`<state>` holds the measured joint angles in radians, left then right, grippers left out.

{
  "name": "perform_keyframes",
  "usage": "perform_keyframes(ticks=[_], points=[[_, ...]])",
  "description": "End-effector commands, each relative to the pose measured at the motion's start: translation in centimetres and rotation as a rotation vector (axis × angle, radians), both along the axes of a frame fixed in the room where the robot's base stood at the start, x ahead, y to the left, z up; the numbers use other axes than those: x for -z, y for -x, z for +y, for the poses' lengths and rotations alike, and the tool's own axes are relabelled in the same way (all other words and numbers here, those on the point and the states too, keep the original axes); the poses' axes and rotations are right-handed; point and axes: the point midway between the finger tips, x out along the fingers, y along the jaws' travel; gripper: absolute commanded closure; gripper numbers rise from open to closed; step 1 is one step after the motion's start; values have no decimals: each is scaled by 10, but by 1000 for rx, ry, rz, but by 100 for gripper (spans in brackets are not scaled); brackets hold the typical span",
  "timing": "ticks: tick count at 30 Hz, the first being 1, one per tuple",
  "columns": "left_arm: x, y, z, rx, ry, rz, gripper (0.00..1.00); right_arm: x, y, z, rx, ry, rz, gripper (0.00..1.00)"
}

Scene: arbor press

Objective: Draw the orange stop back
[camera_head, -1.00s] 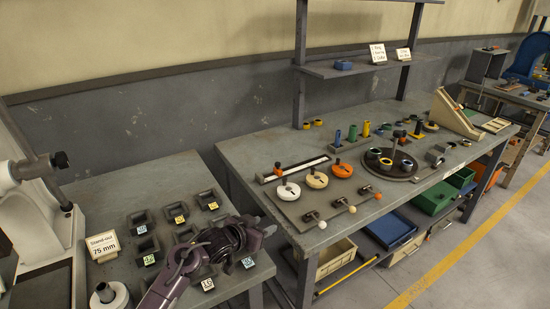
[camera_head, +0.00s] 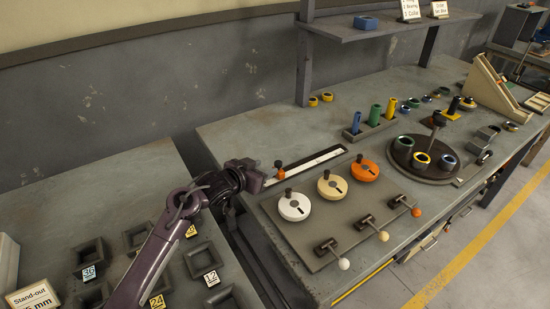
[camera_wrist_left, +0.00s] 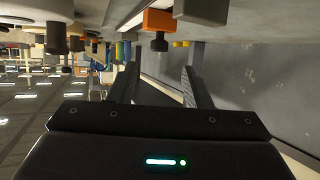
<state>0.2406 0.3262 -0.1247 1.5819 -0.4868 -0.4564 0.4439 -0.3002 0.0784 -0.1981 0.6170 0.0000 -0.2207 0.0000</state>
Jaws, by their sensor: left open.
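The orange stop (camera_head: 280,174), with a black knob on top, sits at the left end of a pale slotted rail (camera_head: 318,160) on the bench. In the left wrist view, which appears upside down, the orange stop (camera_wrist_left: 158,19) shows its dark knob pointing down in the picture. My left gripper (camera_head: 264,175) is close beside the stop on its left. In the left wrist view its two fingers (camera_wrist_left: 160,86) are apart with nothing between them, and the stop appears beyond them. Whether a fingertip touches the stop cannot be told. My right gripper is not in view.
White (camera_head: 294,207), cream (camera_head: 332,185) and orange (camera_head: 365,171) dials stand on a plate right of the gripper, with ball-ended levers in front. A round turntable (camera_head: 427,158) with rings is farther right. Square trays (camera_head: 202,262) lie on the left table.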

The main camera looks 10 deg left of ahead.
Motion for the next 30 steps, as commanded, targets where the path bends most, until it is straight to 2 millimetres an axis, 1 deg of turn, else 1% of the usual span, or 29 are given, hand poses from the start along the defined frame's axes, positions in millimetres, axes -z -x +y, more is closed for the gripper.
perform_keyframes(ticks=[1,5,9,15,18,26,27,30], points=[[1,-5,-2,0,1,0,56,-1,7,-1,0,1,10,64],[8,-22,-10,-1,1,2,56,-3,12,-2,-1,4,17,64],[16,-40,-17,1,0,0,56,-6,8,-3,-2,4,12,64],[24,-56,-24,1,0,0,56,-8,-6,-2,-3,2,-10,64],[26,-59,-25,1,0,1,56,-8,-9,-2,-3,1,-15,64],[27,-60,-25,0,-1,1,56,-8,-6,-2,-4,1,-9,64],[27,-60,-25,0,-1,1,57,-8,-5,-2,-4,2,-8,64],[27,-60,-25,0,-1,1,70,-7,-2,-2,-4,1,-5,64]])
